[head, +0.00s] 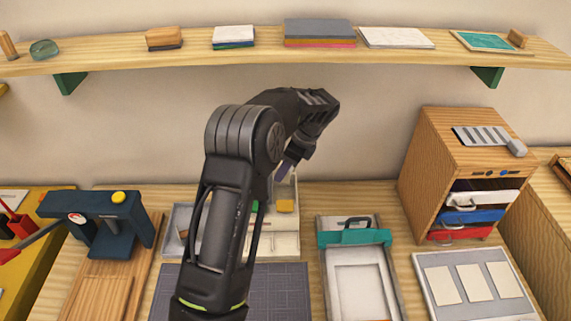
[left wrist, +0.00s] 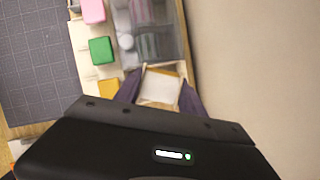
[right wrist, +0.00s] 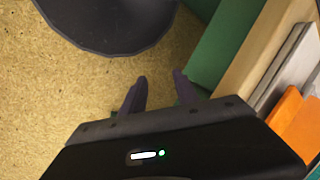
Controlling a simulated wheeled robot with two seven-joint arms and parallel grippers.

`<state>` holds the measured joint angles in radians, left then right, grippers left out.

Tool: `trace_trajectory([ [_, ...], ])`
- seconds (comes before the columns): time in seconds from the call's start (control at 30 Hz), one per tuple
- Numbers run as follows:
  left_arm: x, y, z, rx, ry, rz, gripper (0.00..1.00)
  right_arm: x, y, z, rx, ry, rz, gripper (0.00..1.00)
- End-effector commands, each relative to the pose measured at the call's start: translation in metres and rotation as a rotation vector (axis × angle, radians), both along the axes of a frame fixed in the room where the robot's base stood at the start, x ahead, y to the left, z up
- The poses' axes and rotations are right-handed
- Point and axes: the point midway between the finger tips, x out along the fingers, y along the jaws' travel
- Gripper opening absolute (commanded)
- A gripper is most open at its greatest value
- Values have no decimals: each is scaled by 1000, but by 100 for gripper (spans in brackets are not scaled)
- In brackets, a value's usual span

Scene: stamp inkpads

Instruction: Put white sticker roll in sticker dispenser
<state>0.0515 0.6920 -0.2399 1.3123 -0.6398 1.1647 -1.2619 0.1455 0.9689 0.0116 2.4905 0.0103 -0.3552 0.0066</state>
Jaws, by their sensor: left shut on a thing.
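My left gripper (head: 292,158) is above the back of the organizer tray (head: 293,222), in front of the wall. In the left wrist view its fingers (left wrist: 160,95) are apart with a white, flat-faced piece (left wrist: 158,88) between them. I cannot tell for sure that this piece is the white sticker roll; its shape is partly hidden. My arm covers part of the tray in the head view. No sticker dispenser can be made out with certainty. My right gripper (right wrist: 160,92) is open and empty in the right wrist view; it is out of the head view.
The tray holds a yellow block (head: 285,206), a green block (left wrist: 102,50) and a pink block (left wrist: 93,10). A grey mat (head: 285,285) lies in front. A blue press (head: 105,217) stands left, a teal-barred frame (head: 355,238) and wooden drawer cabinet (head: 430,160) right. A shelf (head: 200,55) runs above.

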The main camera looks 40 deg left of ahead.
Motion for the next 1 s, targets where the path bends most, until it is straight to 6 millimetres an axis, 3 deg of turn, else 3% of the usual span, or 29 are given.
trace_trajectory([
  [0.47,0,0,-5,0,-1,-1,6,0,0,-4,1,-1,1,36],
  [1.0,0,0,-54,0,0,-1,6,5,2,-40,11,-15,4,36],
])
